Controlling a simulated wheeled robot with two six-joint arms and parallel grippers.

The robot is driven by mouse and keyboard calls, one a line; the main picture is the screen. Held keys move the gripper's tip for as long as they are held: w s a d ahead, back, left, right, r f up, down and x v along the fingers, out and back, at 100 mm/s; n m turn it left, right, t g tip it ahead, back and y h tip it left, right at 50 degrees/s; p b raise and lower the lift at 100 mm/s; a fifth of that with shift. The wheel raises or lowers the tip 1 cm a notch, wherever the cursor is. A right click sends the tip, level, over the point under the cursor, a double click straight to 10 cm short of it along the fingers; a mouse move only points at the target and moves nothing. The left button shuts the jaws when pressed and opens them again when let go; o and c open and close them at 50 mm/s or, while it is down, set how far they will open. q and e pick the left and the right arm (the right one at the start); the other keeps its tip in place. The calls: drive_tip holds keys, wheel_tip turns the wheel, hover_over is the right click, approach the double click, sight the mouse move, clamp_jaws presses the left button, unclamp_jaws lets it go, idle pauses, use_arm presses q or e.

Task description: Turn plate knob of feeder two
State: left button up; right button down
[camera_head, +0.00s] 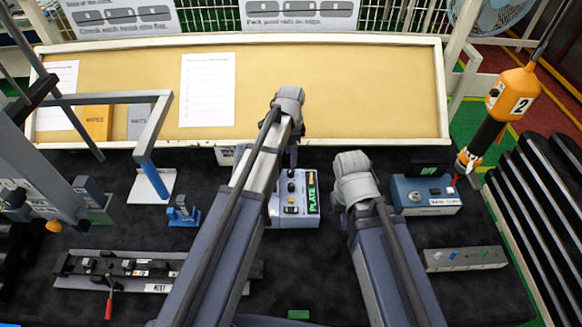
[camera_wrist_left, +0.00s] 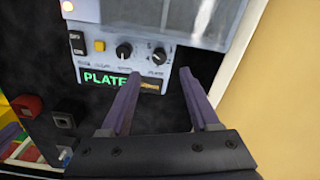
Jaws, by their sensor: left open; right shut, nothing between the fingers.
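A pale control box (camera_head: 295,216) with a lit green PLATE display stands mid-bench, partly behind my left arm. In the left wrist view the box (camera_wrist_left: 91,57) shows two black knobs, a left one (camera_wrist_left: 124,51) and a right one (camera_wrist_left: 159,56). The small labels under them are too blurred to read surely. My left gripper (camera_wrist_left: 160,76) is open and empty, its fingertips at the panel's lower edge, straddling the area below the right knob; contact cannot be told. My right gripper (camera_head: 352,180) is right of the box, its fingers hidden by the wrist.
A blue box (camera_head: 425,195) with an OFF display stands at the right, above a grey strip (camera_head: 464,258) with coloured parts. An orange pendant marked 2 (camera_head: 510,92) hangs at the far right. A clip fixture (camera_head: 120,268) lies at the left. A tan board (camera_head: 330,85) closes the back.

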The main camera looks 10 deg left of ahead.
sight(291, 170)
use_arm(q)
drive_tip(key=shift+f, duration=0.1)
wheel_tip(291, 170, down, 8)
drive_tip(key=b, duration=0.7)
drive_tip(key=shift+b, duration=0.4)
drive_tip(key=shift+r, duration=0.2)
clamp_jaws()
